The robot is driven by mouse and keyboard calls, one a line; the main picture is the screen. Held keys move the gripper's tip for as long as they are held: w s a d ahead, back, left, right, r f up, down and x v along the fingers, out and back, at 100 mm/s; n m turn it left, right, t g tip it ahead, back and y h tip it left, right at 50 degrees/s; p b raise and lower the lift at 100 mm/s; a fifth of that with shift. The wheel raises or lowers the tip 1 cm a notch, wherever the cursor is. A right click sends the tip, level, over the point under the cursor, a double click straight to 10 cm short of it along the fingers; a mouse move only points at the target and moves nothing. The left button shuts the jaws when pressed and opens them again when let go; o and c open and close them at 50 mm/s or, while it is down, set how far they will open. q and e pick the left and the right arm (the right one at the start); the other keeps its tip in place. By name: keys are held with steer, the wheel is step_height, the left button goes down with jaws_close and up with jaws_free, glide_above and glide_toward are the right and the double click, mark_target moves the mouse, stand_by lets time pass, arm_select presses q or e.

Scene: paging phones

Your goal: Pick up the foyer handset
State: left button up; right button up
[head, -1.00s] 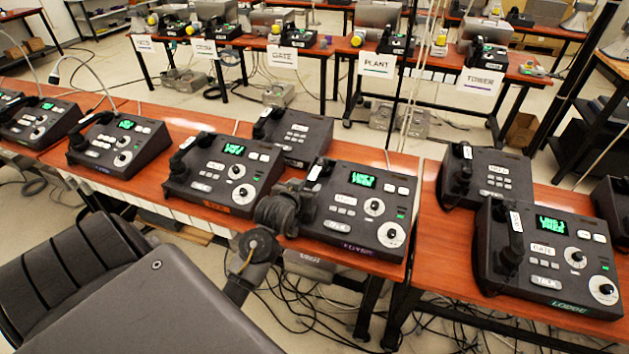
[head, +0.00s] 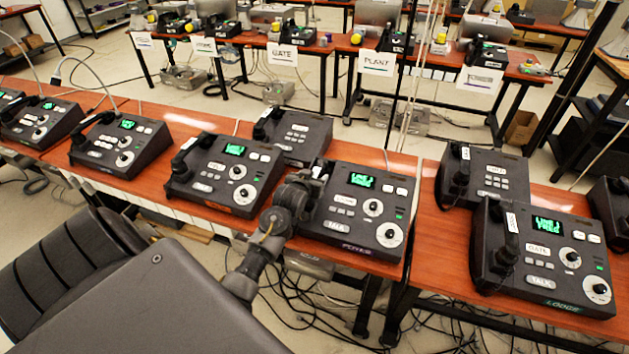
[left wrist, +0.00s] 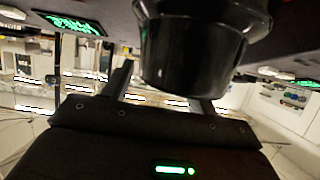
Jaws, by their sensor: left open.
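The foyer console (head: 352,215) is a dark sloped phone box with a green screen, dials and a purple label at its front edge. Its black handset (head: 321,171) lies along the console's left side; only its upper end shows in the head view. My left gripper (head: 303,188) is at the handset and covers its lower part. In the left wrist view a rounded black end of the handset (left wrist: 192,50) is close up, in front of and partly between the fingers (left wrist: 163,98). The fingers are open. Contact cannot be told. My right gripper is out of view.
A console with an orange label (head: 225,175) stands close to the left, and another (head: 293,134) behind. The lodge console (head: 545,255) is on the right table, across a gap. Cables hang beneath the tables.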

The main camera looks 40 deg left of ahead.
arm_select(q)
steer(key=shift+c, duration=0.5)
steer(key=c, duration=1.1)
steer(key=shift+r, duration=0.1)
steer(key=shift+r+b, duration=0.35)
steer(key=shift+r, duration=0.2)
steer(key=s+d+r, duration=0.2)
steer(key=s+r, duration=0.2)
steer(key=s+d+r, duration=0.3)
steer(key=r, duration=0.1)
steer(key=s+d+r, duration=0.3)
steer(key=s, duration=0.1)
steer(key=shift+s+r, duration=0.3)
steer(key=shift+r, duration=0.1)
